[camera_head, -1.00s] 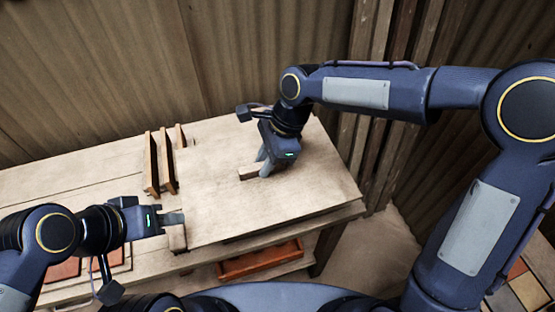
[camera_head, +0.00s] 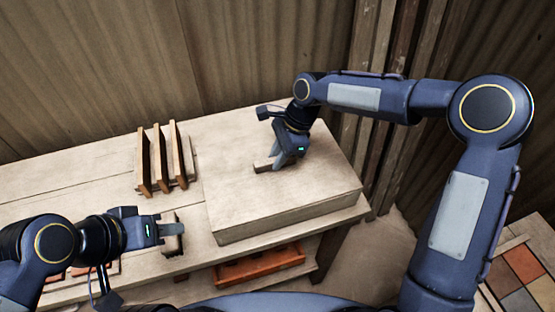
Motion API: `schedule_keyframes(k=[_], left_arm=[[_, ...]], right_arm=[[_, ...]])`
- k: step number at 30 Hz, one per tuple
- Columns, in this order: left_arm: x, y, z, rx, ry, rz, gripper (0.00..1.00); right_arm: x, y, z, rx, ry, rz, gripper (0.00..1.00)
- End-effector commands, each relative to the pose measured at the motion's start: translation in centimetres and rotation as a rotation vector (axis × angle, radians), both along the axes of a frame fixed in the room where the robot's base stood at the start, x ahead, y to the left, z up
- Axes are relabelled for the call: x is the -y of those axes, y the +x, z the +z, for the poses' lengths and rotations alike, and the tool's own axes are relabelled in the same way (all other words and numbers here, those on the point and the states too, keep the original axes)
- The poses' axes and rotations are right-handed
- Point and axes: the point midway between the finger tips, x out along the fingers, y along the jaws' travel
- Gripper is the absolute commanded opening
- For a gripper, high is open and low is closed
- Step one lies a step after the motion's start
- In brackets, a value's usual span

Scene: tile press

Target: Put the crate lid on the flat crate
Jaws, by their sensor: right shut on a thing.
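The crate lid (camera_head: 235,190) is a wide, pale wooden board with a small bar handle (camera_head: 263,168) on top. My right gripper (camera_head: 279,166) is shut on this handle from above. The lid lies level over the flat crate (camera_head: 290,216), whose pale front wall shows directly below the lid's front edge. The lid hides the crate's inside, and I cannot tell whether the two touch all round. My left gripper (camera_head: 160,230) is low at the left, beside a small wooden block (camera_head: 173,244). Its fingers are too small to tell whether they are open or shut.
A rack with upright wooden slats (camera_head: 160,160) stands just left of the lid. An orange-red tray (camera_head: 258,265) sits on the shelf below the bench (camera_head: 80,185). Coloured tiles (camera_head: 520,265) lie at the lower right. The bench's left part is mostly clear, and a wall stands behind.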

Motion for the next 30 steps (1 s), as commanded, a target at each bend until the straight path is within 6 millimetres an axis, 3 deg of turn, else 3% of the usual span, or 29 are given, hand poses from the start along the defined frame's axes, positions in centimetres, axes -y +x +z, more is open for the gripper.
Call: schedule_keyframes(k=[7,8,12,23,30], left_arm=[[0.0,0.0,0.1,0.001,0.000,0.000,0.36],[0.0,0.0,0.1,0.001,0.000,0.000,0.36],[0.0,0.0,0.1,0.001,0.000,0.000,0.36],[0.0,0.0,0.2,0.001,0.000,0.000,0.36],[0.0,0.0,-0.2,0.001,0.000,0.000,0.36]], right_arm=[[-0.1,0.0,0.0,0.000,0.001,0.000,0.00],[0.0,-0.1,0.0,-0.002,-0.001,0.001,0.22],[0.0,-0.1,0.0,-0.002,-0.001,0.001,0.41],[0.1,0.0,0.4,0.000,-0.001,-0.001,0.41],[1.5,0.6,4.2,0.004,0.000,-0.003,0.41]])
